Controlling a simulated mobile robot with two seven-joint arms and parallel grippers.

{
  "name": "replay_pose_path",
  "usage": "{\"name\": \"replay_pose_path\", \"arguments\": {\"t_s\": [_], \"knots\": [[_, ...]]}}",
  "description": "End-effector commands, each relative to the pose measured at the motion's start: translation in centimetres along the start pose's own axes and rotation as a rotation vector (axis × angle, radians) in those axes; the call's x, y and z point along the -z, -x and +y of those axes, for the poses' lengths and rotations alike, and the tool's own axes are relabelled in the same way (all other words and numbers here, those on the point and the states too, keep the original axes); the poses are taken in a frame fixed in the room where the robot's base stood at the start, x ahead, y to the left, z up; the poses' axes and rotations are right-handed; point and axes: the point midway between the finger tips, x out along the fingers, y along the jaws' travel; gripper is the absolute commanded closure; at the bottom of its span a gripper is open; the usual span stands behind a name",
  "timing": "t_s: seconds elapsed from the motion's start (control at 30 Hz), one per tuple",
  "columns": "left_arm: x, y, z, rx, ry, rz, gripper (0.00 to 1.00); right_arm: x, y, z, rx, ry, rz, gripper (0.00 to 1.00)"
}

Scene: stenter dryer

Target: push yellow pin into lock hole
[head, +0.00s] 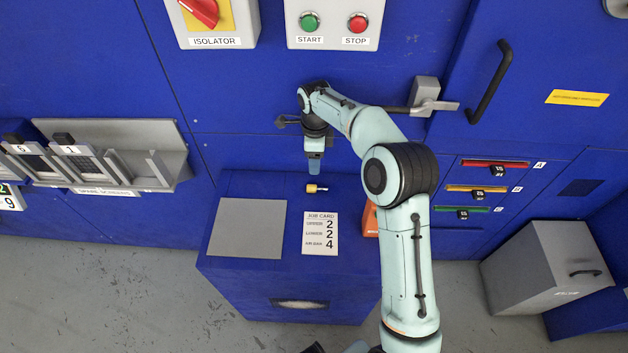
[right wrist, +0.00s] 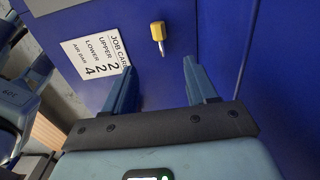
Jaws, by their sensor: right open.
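The yellow pin (head: 316,188) lies on the blue cabinet top, its yellow head to the left and a thin metal shank to the right in the head view. In the right wrist view the pin (right wrist: 158,34) shows beyond the fingertips, between their lines. My right gripper (head: 314,171) points down just above and behind the pin; it is open and empty, apart from the pin. Its two fingers (right wrist: 158,72) are spread in the wrist view. A grey latch block with a lever (head: 425,93) is on the blue door; I cannot make out a lock hole.
The blue cabinet (head: 222,265) also carries a grey plate (head: 248,228), a job card (head: 320,233) and an orange object (head: 370,220), partly hidden by my right arm. A black door handle (head: 489,82) sits right of the latch. A grey rack (head: 165,155) stands left.

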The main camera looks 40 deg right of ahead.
Motion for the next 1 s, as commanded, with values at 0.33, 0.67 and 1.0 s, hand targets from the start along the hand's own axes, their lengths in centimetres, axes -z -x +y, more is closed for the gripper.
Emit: {"name": "replay_pose_path", "arguments": {"t_s": [0.33, 0.67, 1.0], "knots": [[-0.2, -0.7, -0.3, 0.002, 0.002, -0.004, 0.57, 0.0, -6.4, 0.1, -0.005, 0.0, 0.003, 0.43], [-0.2, -0.5, -0.3, 0.001, 0.002, -0.003, 0.57, -0.3, -9.2, 0.0, -0.005, 0.0, 0.002, 0.43], [-0.1, -0.3, -0.2, 0.001, 0.001, -0.002, 0.57, -0.8, -13.0, -0.2, -0.002, 0.001, 0.0, 0.43]]}}
